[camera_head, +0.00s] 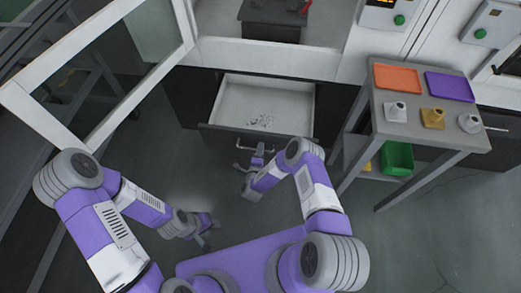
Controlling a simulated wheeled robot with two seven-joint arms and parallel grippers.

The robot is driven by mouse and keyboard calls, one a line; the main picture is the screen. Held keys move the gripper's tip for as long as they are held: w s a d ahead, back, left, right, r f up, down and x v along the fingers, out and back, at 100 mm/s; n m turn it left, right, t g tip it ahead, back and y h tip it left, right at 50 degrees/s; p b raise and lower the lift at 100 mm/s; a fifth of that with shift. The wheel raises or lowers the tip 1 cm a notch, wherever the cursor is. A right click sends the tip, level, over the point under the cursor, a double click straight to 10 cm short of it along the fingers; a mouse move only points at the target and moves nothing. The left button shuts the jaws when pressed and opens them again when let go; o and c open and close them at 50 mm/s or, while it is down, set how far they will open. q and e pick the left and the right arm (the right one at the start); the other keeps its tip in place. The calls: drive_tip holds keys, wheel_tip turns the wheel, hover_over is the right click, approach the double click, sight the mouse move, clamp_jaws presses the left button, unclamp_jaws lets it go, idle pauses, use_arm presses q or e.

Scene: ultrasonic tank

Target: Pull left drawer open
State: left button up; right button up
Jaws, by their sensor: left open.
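The drawer (235,101) in the dark cabinet front is pulled out, and its white inside shows, with several small dark pieces on its floor. My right gripper (257,152) is just in front of the drawer front, close to its handle. The handle and the fingers overlap in the view, so I cannot tell whether they touch or whether the fingers are shut. My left gripper (207,226) is open and empty, low over the floor, to the left of and nearer than the drawer.
A grey metal table (420,100) at the right holds an orange tray (397,78), a purple tray (449,86) and several small fittings. A green bin (397,158) is on its lower shelf. A white-framed glass door (97,130) stands at the left.

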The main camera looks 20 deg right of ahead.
drive_tip(key=p+v, duration=0.2)
drive_tip(key=v, duration=0.5)
drive_tip(key=shift+w, duration=0.1)
drive_tip(key=s+a+r+n+g+y+p, duration=0.1)
drive_tip(key=s+r+n+g+y, duration=0.2)
drive_tip(key=s+n, duration=0.4)
drive_tip(key=s+a+r+n+g+y+p, duration=0.1)
drive_tip(key=s+a+r+n+g+y, duration=0.1)
drive_tip(key=s+r+n+g+y, duration=0.2)
drive_tip(key=s+a+r+n+g+y+p, duration=0.1)
drive_tip(key=s+r+n+g+y, duration=0.2)
drive_tip(key=s+n+g, duration=0.3)
drive_tip(key=s+n+y, duration=0.1)
drive_tip(key=s+n, duration=0.2)
drive_tip(key=s, duration=0.1)
drive_tip(key=shift+s+a+r+n+g, duration=0.15)
drive_tip(key=shift+s+a+n+g, duration=0.1)
drive_tip(key=shift+a+n+g, duration=0.1)
idle(0.5)
